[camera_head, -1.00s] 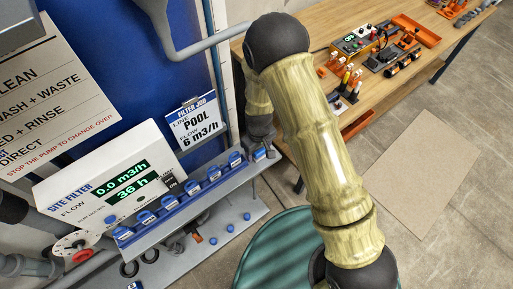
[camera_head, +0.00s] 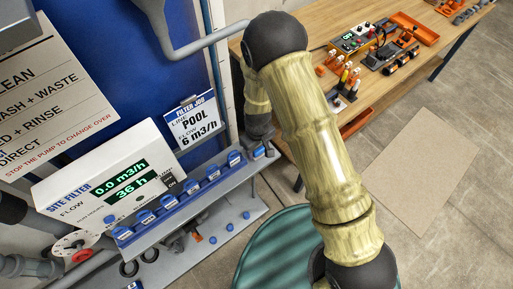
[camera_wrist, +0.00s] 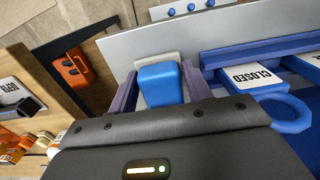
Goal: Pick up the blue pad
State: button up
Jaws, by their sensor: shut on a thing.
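The blue pad (camera_wrist: 160,84) is in the wrist view, between the two purple-grey fingers of my gripper (camera_wrist: 160,88). My gripper is shut on it, with one finger on each side. A pale plate shows just behind the pad. In the head view my arm hangs over the right end of a grey shelf with a row of blue tags (camera_head: 178,200). My fingers are too small there to make out clearly, and I cannot tell whether the pad is clear of the shelf.
A blue tag reading CLOSED (camera_wrist: 257,76) and a blue ring (camera_wrist: 287,113) lie close right of my gripper. The site filter panel (camera_head: 105,180) stands left. A wooden bench (camera_head: 400,75) with orange trays and tools is at right. A green drum (camera_head: 275,255) stands below my arm.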

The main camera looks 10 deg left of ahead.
notch_tip(320, 180, up, 10)
jog(key=shift+b, duration=0.95)
